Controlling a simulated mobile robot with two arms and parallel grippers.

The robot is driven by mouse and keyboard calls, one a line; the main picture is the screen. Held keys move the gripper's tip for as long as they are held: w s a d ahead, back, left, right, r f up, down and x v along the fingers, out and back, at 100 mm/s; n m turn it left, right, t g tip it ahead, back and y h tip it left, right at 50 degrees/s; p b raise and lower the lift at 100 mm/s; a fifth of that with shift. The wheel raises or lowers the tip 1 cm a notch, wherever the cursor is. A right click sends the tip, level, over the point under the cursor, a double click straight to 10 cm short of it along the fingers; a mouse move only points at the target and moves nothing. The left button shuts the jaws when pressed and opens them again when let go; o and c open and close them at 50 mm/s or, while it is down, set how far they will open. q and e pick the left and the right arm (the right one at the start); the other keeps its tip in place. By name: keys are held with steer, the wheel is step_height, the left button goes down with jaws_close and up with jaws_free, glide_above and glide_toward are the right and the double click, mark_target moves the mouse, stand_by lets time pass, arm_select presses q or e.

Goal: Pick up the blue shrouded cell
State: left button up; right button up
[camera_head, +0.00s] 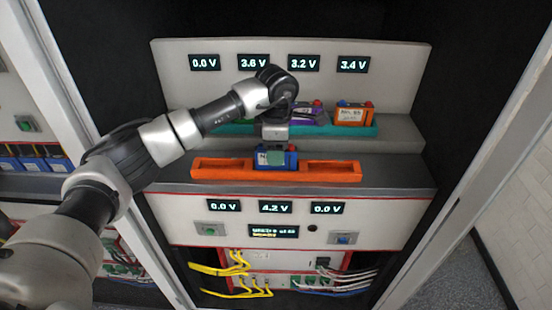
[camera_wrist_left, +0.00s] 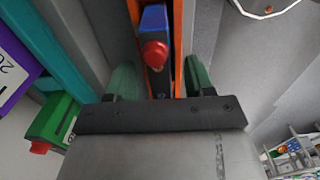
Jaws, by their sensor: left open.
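The blue shrouded cell (camera_head: 291,158) sits in the middle of the orange tray (camera_head: 335,171) on the lower shelf. In the left wrist view the cell (camera_wrist_left: 153,22) shows its blue top and a red terminal cap. My left gripper (camera_head: 275,150) points down over the cell. In the wrist view its two green fingers (camera_wrist_left: 160,78) are apart, one on each side of the orange tray and cell line. Whether they touch the cell is unclear. My right gripper is not in view.
A teal tray (camera_head: 362,132) on the upper shelf behind holds a purple cell (camera_head: 309,117) and an orange cell (camera_head: 353,114). A green cell (camera_wrist_left: 56,121) shows in the wrist view. Voltage displays line the back panel. Cabinet door frames flank both sides.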

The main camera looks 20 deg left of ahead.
arm_select(q)
jaws_close()
steer(key=shift+r, duration=0.1)
stand_by(0.3)
